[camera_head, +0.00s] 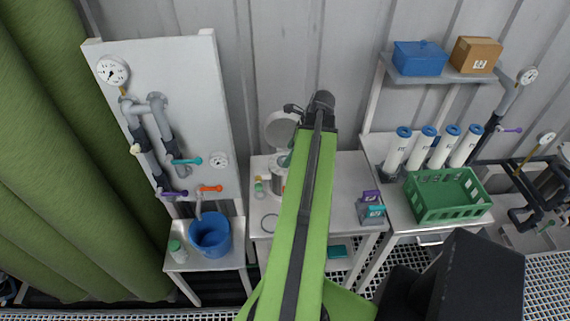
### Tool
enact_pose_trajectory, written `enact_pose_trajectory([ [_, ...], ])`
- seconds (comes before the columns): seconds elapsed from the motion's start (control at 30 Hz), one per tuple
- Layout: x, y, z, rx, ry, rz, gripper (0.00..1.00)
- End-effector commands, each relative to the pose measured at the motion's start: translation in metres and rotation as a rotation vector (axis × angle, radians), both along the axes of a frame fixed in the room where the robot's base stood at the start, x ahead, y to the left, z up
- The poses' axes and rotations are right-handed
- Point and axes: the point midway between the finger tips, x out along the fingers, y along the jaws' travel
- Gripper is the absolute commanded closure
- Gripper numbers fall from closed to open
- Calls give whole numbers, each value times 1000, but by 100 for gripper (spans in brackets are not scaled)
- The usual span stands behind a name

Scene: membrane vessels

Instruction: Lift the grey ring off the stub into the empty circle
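My green arm reaches up the middle of the view, and its dark end, my gripper (320,103), is high in front of the back wall. Whether its fingers are open or shut does not show. A thin dark circle outline (269,222) lies on the front left of the middle white table (345,215), with nothing seen inside it. A light grey pot (278,180) stands behind it, partly covered by my arm, with a round pale lid (282,130) raised above it. I cannot make out the grey ring or the stub; my arm hides part of this table.
A small green-capped bottle (259,186) stands left of the pot. Boxes with purple and teal tops (371,212) stand at the table's right edge. A blue bucket (210,235) is left; a green crate (447,195) and white blue-capped cylinders (420,148) are right.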

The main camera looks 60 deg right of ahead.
Motion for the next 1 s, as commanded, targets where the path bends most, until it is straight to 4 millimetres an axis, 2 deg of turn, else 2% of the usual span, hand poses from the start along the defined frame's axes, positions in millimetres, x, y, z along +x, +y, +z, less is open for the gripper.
enact_pose_trajectory([
  [0.03,4,1,-18,0,0,1,25],
  [0.1,8,2,-27,0,0,1,25],
  [0.37,10,3,-26,0,0,1,25],
  [0.87,10,3,-26,0,0,1,89],
  [1.0,10,3,-26,0,0,1,89],
])
